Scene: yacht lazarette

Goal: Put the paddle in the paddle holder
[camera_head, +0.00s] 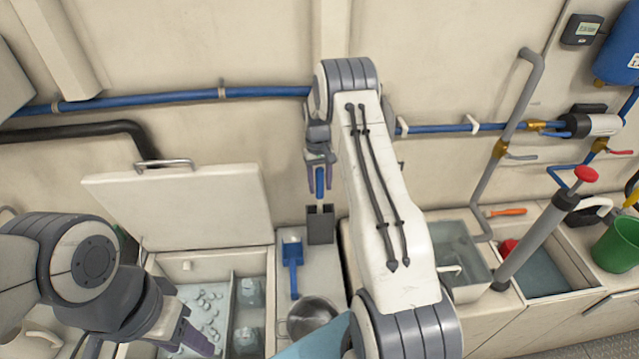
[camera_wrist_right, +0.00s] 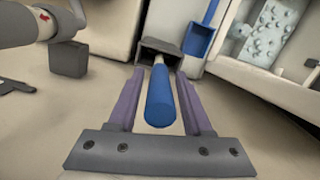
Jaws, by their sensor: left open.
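The paddle (camera_head: 320,182) has a blue handle and a pale shaft. It stands with its lower end inside the grey, box-shaped paddle holder (camera_head: 320,225) against the back wall. In the right wrist view, the blue handle (camera_wrist_right: 160,98) lies between the two purple fingers of my right gripper (camera_wrist_right: 160,95), with narrow gaps on both sides. The shaft runs into the holder's opening (camera_wrist_right: 160,46); its lower end is hidden inside. My right gripper also shows in the head view (camera_head: 320,178). My left gripper (camera_head: 165,340) is open and empty at the lower left, partly cut off.
A blue scoop (camera_head: 292,262) and a metal pot (camera_head: 312,316) are near the holder. An open-lidded bin (camera_head: 190,268) stands at left. A sink (camera_head: 455,250), a hand pump (camera_head: 540,235) and a green bucket (camera_head: 618,245) are at right. Blue pipes cross the wall.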

